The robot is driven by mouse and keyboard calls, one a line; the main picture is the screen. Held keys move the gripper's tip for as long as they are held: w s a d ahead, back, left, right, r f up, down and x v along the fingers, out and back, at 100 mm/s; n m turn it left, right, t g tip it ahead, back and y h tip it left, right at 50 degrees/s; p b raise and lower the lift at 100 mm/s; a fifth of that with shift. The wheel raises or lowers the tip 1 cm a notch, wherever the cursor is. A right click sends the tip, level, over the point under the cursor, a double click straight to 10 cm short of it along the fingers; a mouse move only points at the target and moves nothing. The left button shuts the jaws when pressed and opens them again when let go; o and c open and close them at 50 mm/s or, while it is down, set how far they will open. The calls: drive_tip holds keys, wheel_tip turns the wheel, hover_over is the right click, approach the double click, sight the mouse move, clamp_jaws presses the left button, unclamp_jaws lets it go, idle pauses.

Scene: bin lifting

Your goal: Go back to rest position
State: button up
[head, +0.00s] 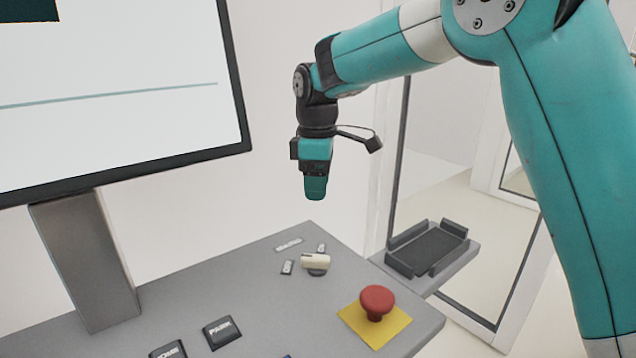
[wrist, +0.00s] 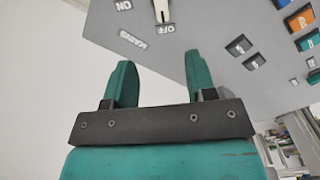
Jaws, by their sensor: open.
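My gripper (head: 315,186) hangs from my teal arm in the middle of the head view, pointing down, in the air above the far edge of the grey control panel (head: 262,312). In the wrist view my gripper (wrist: 160,84) shows two teal fingers apart with nothing between them. A cream rotary knob (head: 316,263) stands on the panel below the gripper, apart from it. In the wrist view the knob (wrist: 162,10) is at the top edge, beside labels reading ON and OFF.
A red mushroom button (head: 376,301) on a yellow square and a PARK button (head: 221,332) sit on the panel. A monitor (head: 245,148) stands at the left. A dark tray holder (head: 394,243) is at the right, near glass doors. The air around the gripper is clear.

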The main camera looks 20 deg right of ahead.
drive_tip(key=s+a+m+y, duration=0.2)
drive_tip(key=s, duration=1.3)
drive_tip(key=s+a+f+m+y, duration=0.1)
drive_tip(key=s+a+m+y, duration=0.1)
drive_tip(key=s, duration=1.3)
drive_tip(key=shift+s+a+m, duration=0.25)
drive_tip(key=shift+s+m, duration=0.1)
drive_tip(key=shift+m, duration=0.45)
